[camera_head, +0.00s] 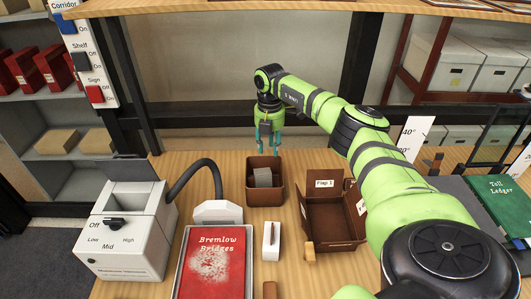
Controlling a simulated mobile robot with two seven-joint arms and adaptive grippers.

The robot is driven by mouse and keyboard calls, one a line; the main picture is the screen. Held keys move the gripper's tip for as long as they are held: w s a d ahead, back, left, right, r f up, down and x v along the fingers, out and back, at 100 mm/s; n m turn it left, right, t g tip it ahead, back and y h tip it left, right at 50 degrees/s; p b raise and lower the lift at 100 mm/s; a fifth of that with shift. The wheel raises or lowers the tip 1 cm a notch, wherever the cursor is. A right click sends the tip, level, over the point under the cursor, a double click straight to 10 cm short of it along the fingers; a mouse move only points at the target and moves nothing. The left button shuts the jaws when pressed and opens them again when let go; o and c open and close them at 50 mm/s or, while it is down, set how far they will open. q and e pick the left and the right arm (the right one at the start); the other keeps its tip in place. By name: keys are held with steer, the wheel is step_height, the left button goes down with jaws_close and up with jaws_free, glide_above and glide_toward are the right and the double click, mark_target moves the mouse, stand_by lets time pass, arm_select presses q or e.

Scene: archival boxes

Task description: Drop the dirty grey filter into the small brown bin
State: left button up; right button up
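The small brown bin (265,197) stands on the wooden table near its far edge, left of the larger brown box. A grey block, which looks like the filter (263,177), is inside the bin; its top shows above the near wall. My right gripper (268,152) points down at the far side of the bin, above the filter. Its teal fingers are apart with nothing visible between them, and it does not appear to touch the filter. My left gripper is out of view.
A white machine (130,232) with a dark hose and nozzle (218,212) stands at left. A red book (213,262) lies on a tray in front. A brown flap box (331,222) is right of the bin. A green ledger (504,203) lies at far right.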

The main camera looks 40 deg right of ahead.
step_height(320, 180, up, 12)
stand_by(0.5)
stand_by(0.4)
